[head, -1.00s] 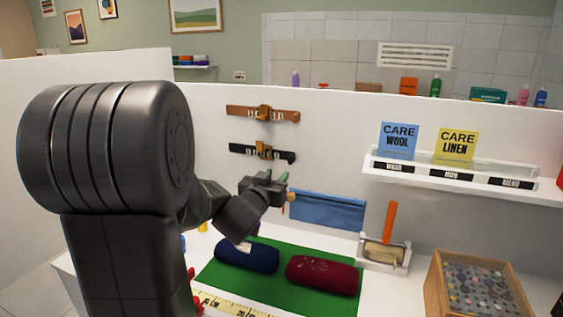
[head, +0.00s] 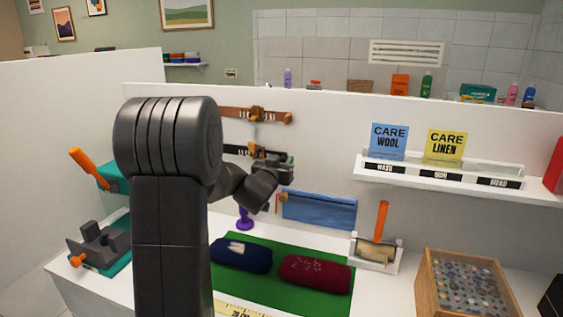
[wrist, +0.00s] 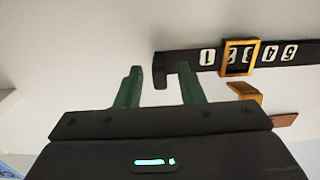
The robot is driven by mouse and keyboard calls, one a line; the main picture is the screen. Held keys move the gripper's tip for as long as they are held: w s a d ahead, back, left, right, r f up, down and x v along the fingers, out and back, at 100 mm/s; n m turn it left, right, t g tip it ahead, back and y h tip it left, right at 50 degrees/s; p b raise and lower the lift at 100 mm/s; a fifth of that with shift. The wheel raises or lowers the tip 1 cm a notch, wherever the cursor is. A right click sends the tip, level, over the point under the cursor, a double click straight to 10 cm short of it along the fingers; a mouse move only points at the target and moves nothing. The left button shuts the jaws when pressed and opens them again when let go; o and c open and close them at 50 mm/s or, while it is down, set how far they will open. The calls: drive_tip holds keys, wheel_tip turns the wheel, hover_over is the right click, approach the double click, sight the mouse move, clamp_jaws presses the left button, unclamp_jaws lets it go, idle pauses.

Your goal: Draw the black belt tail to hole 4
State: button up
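The black belt (head: 232,149) hangs level on the white back panel, its right end hidden behind my gripper (head: 288,161) in the head view. In the wrist view the black belt (wrist: 186,58) carries white number plates. Its gold buckle (wrist: 226,59) frames a plate near 2 or 3; plates 4 and 5 lie to its right, plate 1 to its left. The belt's hooked tail end (wrist: 160,76) appears between the green fingertips of my gripper (wrist: 161,72). The fingers are apart; I cannot tell whether either touches the tail.
A brown belt (head: 228,112) with a gold buckle (head: 257,114) hangs above. A blue cloth (head: 320,210) hangs below right. Rolled navy (head: 240,256) and maroon (head: 315,275) textiles lie on a green mat (head: 262,299). A shelf (head: 440,181) holds care cards.

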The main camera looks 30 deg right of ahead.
clamp_jaws()
drive_tip(key=s+d+b, duration=0.2)
drive_tip(key=shift+s+d+f+b, duration=0.1)
drive_tip(key=shift+s+b, duration=0.2)
drive_tip(key=shift+s, duration=0.05)
drive_tip(key=shift+s+d, duration=0.15)
drive_tip(key=shift+s, duration=0.05)
unclamp_jaws()
